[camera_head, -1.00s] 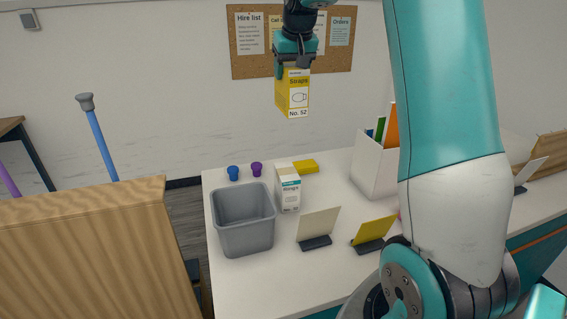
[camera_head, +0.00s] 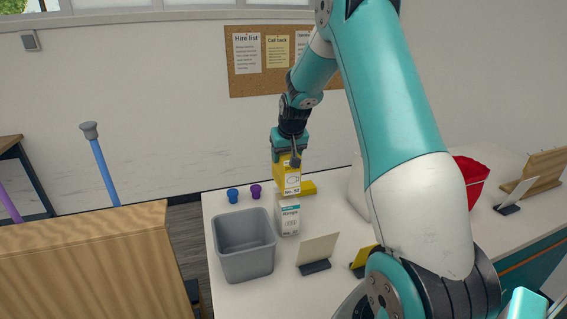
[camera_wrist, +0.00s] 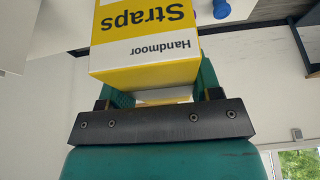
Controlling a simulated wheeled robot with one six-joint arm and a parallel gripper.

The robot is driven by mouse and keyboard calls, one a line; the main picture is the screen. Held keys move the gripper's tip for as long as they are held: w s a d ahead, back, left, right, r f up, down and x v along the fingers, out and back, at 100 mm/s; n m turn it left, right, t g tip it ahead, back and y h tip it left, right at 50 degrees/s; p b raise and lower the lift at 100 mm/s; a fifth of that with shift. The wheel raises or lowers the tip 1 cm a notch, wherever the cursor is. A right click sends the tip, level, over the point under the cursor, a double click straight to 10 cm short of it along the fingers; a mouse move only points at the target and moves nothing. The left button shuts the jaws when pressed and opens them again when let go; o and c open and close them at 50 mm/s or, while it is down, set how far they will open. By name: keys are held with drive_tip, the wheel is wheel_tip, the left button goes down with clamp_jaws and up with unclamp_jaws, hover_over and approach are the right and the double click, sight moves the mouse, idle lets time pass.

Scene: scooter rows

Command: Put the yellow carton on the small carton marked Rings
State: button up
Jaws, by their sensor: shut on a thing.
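The yellow carton (camera_head: 286,178), with a white label, is held upright in my gripper (camera_head: 289,158). It also shows in the wrist view (camera_wrist: 145,45), marked "Straps" and "Handmoor", between my fingers. The small white carton marked Rings (camera_head: 287,217) stands on the white counter (camera_head: 236,293). In the head view the yellow carton's lower end appears just above the top of the Rings carton and overlaps it. I cannot tell whether they touch. The Rings carton's top is partly hidden.
A grey bin (camera_head: 244,262) stands left of the Rings carton. Blue (camera_head: 233,195) and purple (camera_head: 256,191) pieces and a yellow block (camera_head: 309,188) lie behind. Card stands (camera_head: 318,252) are in front. A red container (camera_head: 471,172) is at the right.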

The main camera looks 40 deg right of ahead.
drive_tip(key=shift+a+f+p, duration=0.1)
drive_tip(key=shift+f+p, duration=0.4)
drive_tip(key=shift+f, duration=1.35)
drive_tip(key=shift+f, duration=0.1)
drive_tip(key=o, duration=1.3)
